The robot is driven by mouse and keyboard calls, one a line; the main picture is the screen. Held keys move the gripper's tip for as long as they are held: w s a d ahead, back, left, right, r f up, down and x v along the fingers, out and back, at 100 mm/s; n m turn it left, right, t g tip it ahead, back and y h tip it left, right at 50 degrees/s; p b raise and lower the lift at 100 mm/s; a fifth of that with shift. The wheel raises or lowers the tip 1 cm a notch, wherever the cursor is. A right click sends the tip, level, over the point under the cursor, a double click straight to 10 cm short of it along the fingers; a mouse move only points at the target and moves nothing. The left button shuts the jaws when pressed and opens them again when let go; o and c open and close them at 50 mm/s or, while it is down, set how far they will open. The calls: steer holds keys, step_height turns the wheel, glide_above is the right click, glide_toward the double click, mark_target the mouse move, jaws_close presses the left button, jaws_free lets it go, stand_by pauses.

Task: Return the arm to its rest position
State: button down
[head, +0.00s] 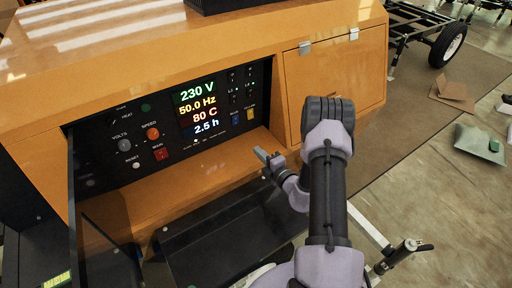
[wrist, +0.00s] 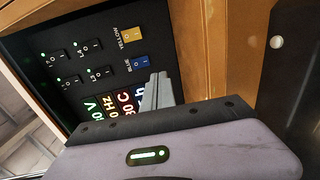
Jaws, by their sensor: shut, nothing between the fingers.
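My arm (head: 328,180) reaches up from the bottom of the head view and bends at the elbow. My gripper (head: 262,155) points left toward the orange light tower cabinet (head: 230,45), in front of the lower right of its control panel (head: 120,150). The gripper is shut with nothing in it. In the wrist view the shut fingers (wrist: 157,90) show in front of the panel's lit display (wrist: 115,105), near the blue switch (wrist: 139,65) and yellow switch (wrist: 131,34). I cannot tell the exact gap to the panel; no contact is visible.
The panel reads 230 V, 50.0 Hz, 80 C and 2.5 h. A dark open panel door (head: 95,240) stands at the left. A closed hatch (head: 335,80) is on the right of the cabinet. A wheeled trailer (head: 440,40) stands behind. Floor on the right is mostly open, with cardboard (head: 453,92).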

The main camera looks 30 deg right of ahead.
stand_by(0.3)
steer(key=s+a+r+n+g+y, duration=0.3)
steer(key=a+r+n+g+y, duration=0.6)
steer(key=a+r+n, duration=1.3)
steer(key=s+a+r+n+g+y, duration=0.1)
steer(key=s+a+r+n+g, duration=0.3)
steer(key=s+a+n, duration=0.75)
steer(key=s+d+r+n+t+h, duration=0.1)
steer(key=s+d+n+h, duration=0.3)
steer(key=s+n, duration=0.3)
steer(key=s+d+r+n+t+h+b, duration=0.1)
steer(key=s+d+n+h, duration=0.3)
steer(key=s+n, duration=0.4)
steer(key=shift+d+r+n+h, duration=0.15)
steer(key=shift+d+n+h, duration=0.2)
steer(key=shift+n, duration=0.1)
